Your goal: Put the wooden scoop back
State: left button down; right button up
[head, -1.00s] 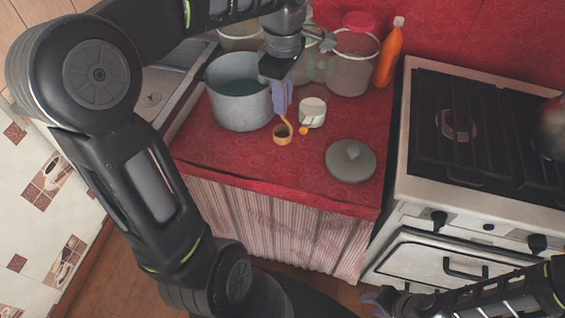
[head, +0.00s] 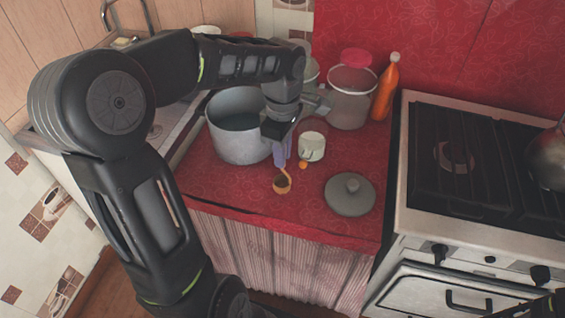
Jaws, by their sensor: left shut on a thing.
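The wooden scoop (head: 283,187) is small and light brown, with something dark in its bowl. It hangs below my left gripper (head: 283,156), which is shut on its handle; the fingers hide most of the handle. The bowl shows over the red counter, in front of the grey pot and to the left of the mug. I cannot tell whether the bowl touches the cloth. My right gripper is out of view; only a bit of my right arm shows at the lower right edge.
A large grey pot (head: 232,143) stands left of the gripper. Close by are a white mug (head: 312,146), a small orange item (head: 303,164) and a grey lid (head: 349,195). A jar (head: 350,97) and an orange bottle (head: 385,90) stand behind. The stove (head: 460,216) is right.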

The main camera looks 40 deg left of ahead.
pick_arm(q)
jog(key=shift+f, duration=1.95)
jog(key=shift+f, duration=0.15)
jog(key=c, duration=1.3)
grip_release()
jog(key=shift+c, duration=0.2)
jog(key=shift+r, duration=0.2)
notch_tip(320, 180, up, 12)
jog(key=shift+r, duration=0.1)
